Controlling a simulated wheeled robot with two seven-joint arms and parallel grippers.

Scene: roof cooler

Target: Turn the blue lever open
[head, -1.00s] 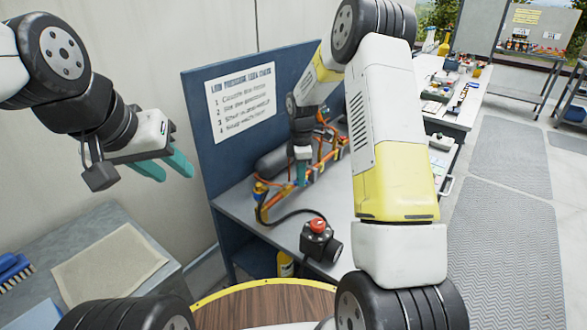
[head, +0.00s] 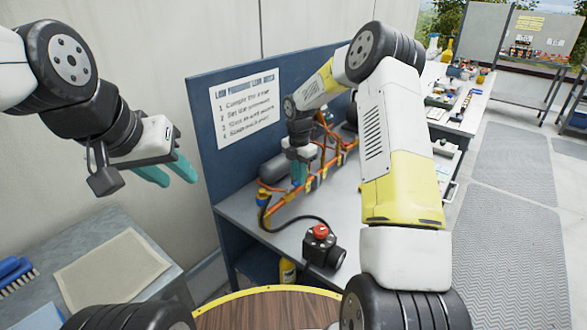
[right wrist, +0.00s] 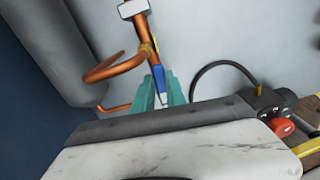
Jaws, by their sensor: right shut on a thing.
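The blue lever (right wrist: 158,76) shows in the right wrist view, on an orange-copper pipe (right wrist: 145,38) with a brass-coloured fitting (right wrist: 147,50) beside it. My right gripper (right wrist: 161,92) is shut on the blue lever, with its teal fingers on either side of the lever's end. In the head view my right gripper (head: 299,172) is over the copper pipework on the bench; the lever itself cannot be made out there. My left gripper (head: 166,172) hangs at the left, away from the bench, its teal fingers slightly apart and empty.
A black box with a red button (head: 320,232) sits near the bench's front, joined by a black cable. A grey cylinder (head: 278,166) lies behind the pipes. A blue board with a printed sign (head: 247,107) stands behind. A mat (head: 112,268) and blue brush (head: 15,272) lie at left.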

